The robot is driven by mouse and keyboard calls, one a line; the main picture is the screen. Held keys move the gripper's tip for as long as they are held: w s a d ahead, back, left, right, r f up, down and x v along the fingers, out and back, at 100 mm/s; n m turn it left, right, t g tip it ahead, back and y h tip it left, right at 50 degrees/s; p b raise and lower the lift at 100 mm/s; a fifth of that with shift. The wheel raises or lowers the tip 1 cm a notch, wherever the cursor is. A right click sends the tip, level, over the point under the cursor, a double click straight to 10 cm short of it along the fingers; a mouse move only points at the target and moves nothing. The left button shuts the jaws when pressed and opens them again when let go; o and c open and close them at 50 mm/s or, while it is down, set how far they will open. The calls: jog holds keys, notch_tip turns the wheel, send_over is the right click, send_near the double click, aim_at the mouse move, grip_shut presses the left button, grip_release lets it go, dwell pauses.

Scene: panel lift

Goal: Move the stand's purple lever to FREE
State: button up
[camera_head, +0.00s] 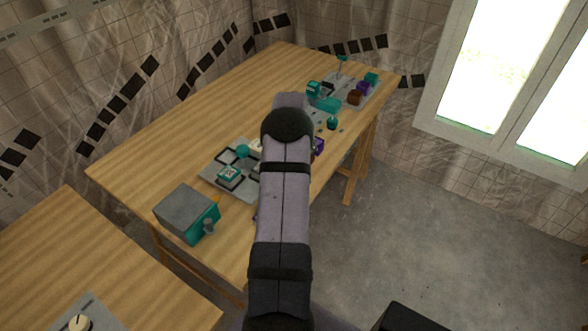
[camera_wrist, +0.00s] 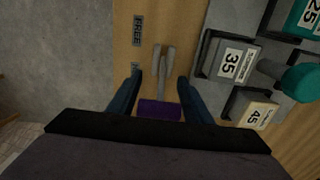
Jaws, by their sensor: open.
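In the wrist view, the purple lever end (camera_wrist: 160,109) lies between the two dark fingers of my gripper (camera_wrist: 160,78). The fingers stand apart, with a visible gap on each side of the lever. A grey forked metal piece (camera_wrist: 164,62) extends from the purple end up the picture. A FREE label (camera_wrist: 138,30) is on the wood to the upper left of the lever. A second label (camera_wrist: 136,68) below it is mostly hidden by the left finger. In the head view my arm hides the gripper, and I cannot tell which purple patch is the lever.
In the head view, a grey-topped teal box (camera_head: 186,213) stands at the table's near end. The table's back left is clear.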

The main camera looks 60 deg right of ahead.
grip_shut()
